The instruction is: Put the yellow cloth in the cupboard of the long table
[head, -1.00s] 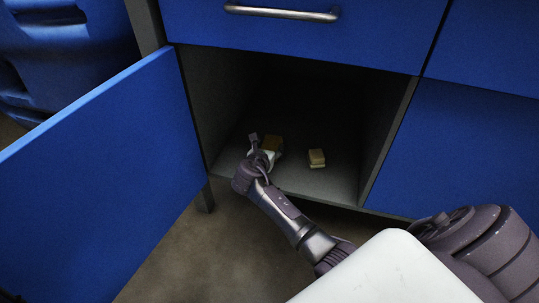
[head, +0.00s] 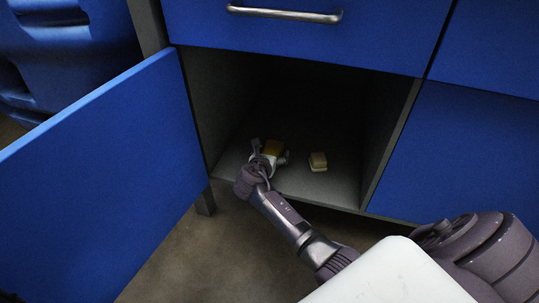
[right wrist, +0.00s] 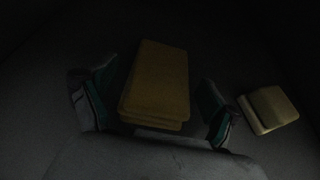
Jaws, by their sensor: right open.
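A folded yellow cloth (head: 273,147) lies on the floor of the open cupboard (head: 335,187), near its left side. In the right wrist view the cloth (right wrist: 158,78) shows as a layered, dark yellow stack between my spread fingers. My right gripper (head: 270,153) reaches into the cupboard from the front and is open around the near end of the cloth. A dark gap shows between each finger and the cloth. My left gripper is in neither view.
A smaller, paler yellow folded piece (head: 318,161) lies to the right on the cupboard floor. The blue door (head: 105,180) stands open at the left. A closed drawer (head: 300,35) is above the opening. The cupboard's back is dark.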

